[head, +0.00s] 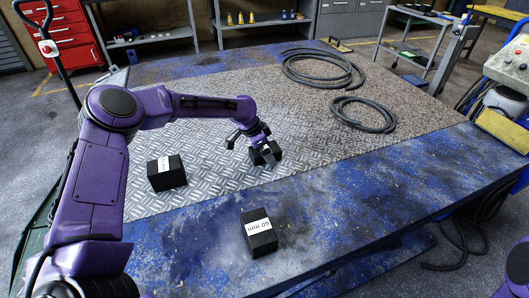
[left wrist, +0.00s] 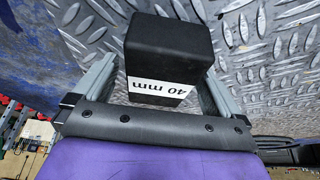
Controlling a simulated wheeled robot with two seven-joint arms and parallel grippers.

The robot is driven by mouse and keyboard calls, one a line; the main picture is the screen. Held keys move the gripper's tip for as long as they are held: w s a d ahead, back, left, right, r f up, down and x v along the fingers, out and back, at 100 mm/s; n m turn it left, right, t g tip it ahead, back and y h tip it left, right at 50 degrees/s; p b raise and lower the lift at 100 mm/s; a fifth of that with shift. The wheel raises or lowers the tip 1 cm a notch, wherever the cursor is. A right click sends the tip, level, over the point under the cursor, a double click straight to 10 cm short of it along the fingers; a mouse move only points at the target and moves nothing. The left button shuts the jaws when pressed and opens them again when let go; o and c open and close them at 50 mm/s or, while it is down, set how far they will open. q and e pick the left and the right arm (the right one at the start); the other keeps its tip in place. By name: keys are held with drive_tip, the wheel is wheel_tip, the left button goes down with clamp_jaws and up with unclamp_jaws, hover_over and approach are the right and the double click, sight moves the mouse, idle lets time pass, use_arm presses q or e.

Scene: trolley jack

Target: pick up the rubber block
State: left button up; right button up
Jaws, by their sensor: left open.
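A black rubber block (head: 267,156) stands on the tread-plate sheet, partly hidden by my left gripper (head: 256,140). In the left wrist view the block (left wrist: 168,52) carries a white "40 mm" label and sits between the spread fingers of my left gripper (left wrist: 152,75). The fingers are open, one on each side. I cannot tell whether either touches it. Another black block (head: 168,178) with a white label stands to the left on the plate. A third black block (head: 262,242), labelled "60 mm", stands nearer on the blue surface. My right gripper is not in view.
Two coils of black hose, a larger coil (head: 322,70) and a smaller coil (head: 363,114), lie on the plate toward the back right. The worn blue table edge (head: 400,170) is largely clear. A red tool cabinet (head: 75,38) and grey shelves stand behind.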

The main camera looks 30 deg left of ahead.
use_arm(q)
drive_tip(key=shift+f, duration=0.1)
drive_tip(key=c, duration=1.3)
